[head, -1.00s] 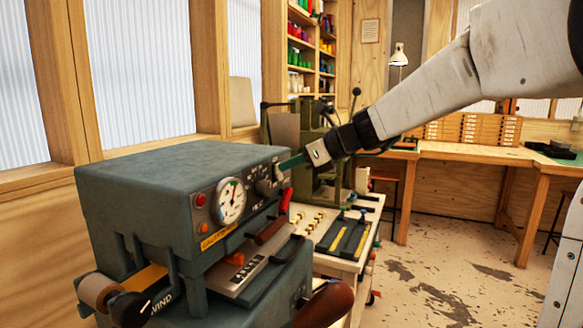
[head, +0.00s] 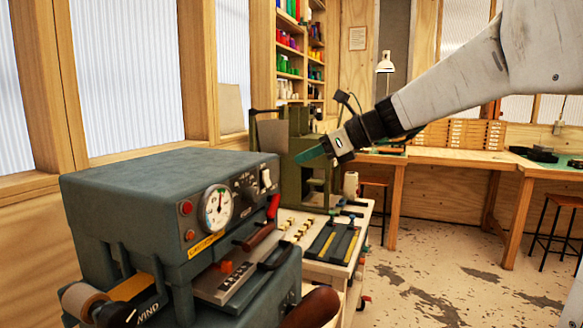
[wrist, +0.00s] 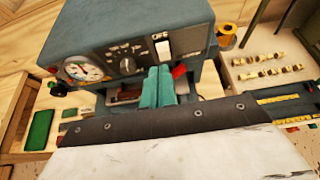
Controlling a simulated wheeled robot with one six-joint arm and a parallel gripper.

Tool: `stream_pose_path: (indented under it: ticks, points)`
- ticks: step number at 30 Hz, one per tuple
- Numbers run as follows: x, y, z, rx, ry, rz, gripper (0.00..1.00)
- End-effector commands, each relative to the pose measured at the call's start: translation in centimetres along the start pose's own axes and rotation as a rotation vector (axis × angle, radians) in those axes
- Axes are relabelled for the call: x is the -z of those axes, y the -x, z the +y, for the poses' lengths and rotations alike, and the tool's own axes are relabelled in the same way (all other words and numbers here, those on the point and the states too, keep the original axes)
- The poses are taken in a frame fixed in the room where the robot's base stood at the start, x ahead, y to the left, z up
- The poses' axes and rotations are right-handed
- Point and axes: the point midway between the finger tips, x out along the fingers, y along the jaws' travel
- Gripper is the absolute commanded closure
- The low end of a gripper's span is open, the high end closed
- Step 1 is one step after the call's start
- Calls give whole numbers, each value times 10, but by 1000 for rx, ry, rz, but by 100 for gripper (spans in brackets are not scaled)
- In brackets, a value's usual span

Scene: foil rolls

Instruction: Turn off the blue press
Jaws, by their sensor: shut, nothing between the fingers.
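The blue press (head: 165,180) is a grey-blue box at the lower left in the head view, and it fills the upper middle of the wrist view (wrist: 125,30). Its front has a round dial (head: 218,208), a knob (wrist: 127,65) and a white rocker switch (head: 266,178). In the wrist view the switch (wrist: 163,46) stands below an "OFF" label; I cannot tell surely which way it is tipped. My gripper (head: 301,157) is shut and empty, with its teal fingers (wrist: 160,84) apart from the switch, in front and to the right of it.
A red-handled lever (head: 273,207) and a brown handle (head: 316,306) stick out from the press. A green machine (head: 275,150) stands behind it. A white cart top (head: 350,222) holds brass pieces and dark bars.

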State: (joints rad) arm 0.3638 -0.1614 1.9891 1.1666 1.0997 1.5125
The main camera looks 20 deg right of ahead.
Motion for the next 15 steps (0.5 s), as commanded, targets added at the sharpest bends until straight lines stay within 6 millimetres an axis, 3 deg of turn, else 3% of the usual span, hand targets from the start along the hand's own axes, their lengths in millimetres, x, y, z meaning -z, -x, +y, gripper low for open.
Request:
stream_pose_path:
  ticks: [6,15]
  points:
    - [-12,38,-1,3,0,0,100]
    - [-17,52,0,1,0,1,100]
